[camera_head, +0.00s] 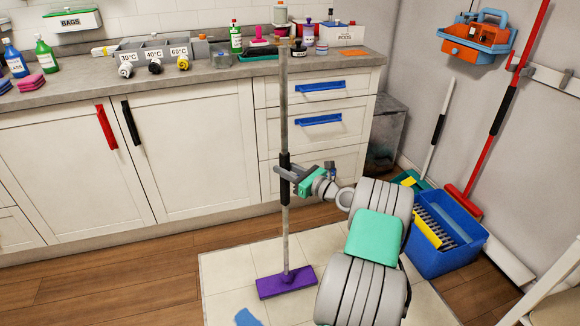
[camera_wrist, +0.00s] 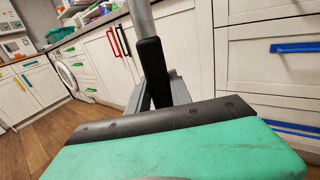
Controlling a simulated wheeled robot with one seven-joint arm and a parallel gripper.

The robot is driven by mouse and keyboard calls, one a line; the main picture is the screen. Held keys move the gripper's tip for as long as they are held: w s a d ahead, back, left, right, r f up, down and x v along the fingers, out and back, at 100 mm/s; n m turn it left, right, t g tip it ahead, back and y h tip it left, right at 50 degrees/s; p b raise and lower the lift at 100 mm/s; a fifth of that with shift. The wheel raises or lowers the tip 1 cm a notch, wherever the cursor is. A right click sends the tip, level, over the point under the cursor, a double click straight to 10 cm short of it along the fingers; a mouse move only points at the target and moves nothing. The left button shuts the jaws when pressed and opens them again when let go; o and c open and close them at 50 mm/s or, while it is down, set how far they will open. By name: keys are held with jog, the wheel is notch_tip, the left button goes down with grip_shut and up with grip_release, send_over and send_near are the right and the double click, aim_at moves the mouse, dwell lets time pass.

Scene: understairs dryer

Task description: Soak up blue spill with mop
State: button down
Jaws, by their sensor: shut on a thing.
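The mop (camera_head: 286,225) stands nearly upright, with a grey pole, a black grip and a flat purple head (camera_head: 287,282) on the pale tiles. My gripper (camera_head: 284,174) is shut around the black grip partway up the pole. In the wrist view the black grip (camera_wrist: 153,70) sits between my fingers, and the mop head is out of that view. The blue spill (camera_head: 247,318) shows as a small patch at the bottom edge of the head view, in front and to the left of the mop head and apart from it. Part of it is cut off.
A blue bucket (camera_head: 445,245) with a yellow wringer stands right of my arm. A red broom (camera_head: 500,110) and a grey-handled brush (camera_head: 438,130) lean by the right wall. Cabinets and drawers (camera_head: 315,130) stand behind the mop. Wooden floor (camera_head: 120,282) at left is clear.

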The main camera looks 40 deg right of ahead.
jog(key=s+a+p, duration=0.2)
jog(key=a+p, duration=0.1)
jog(key=a, duration=0.9)
jog(key=s+a+p, duration=0.2)
jog(key=a+p, duration=0.1)
jog(key=a, duration=1)
jog(key=shift+r, duration=0.15)
jog(key=s+b, duration=0.2)
jog(key=s+a+b, duration=0.1)
jog(key=s+b, duration=0.1)
